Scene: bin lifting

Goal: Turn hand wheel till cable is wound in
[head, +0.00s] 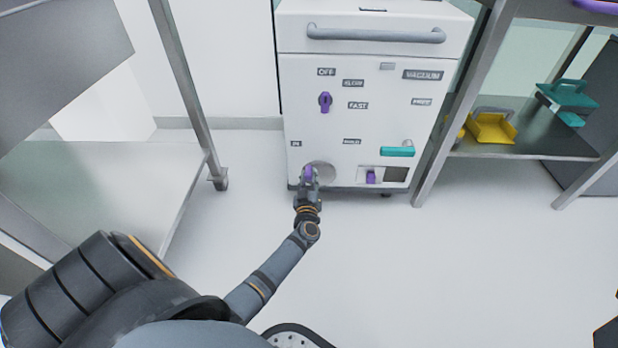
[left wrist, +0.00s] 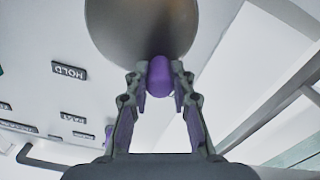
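The hand wheel (head: 322,172) is a grey metal disc low on the front of the white machine (head: 300,120); its disc also fills the top of the left wrist view (left wrist: 140,25). A purple crank knob (left wrist: 160,78) stands out near the wheel's edge. My left gripper (head: 309,177) is at the wheel, with its two fingers on either side of the knob, seemingly touching it. In the head view the gripper hides part of the wheel. No cable is seen in either view. My right gripper is out of view.
The machine has a purple switch (head: 325,101), a teal handle (head: 397,152) and a small purple knob (head: 371,176). A metal shelf on the right holds a yellow tray (head: 492,129). Another metal table (head: 95,185) stands left. The floor in front is clear.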

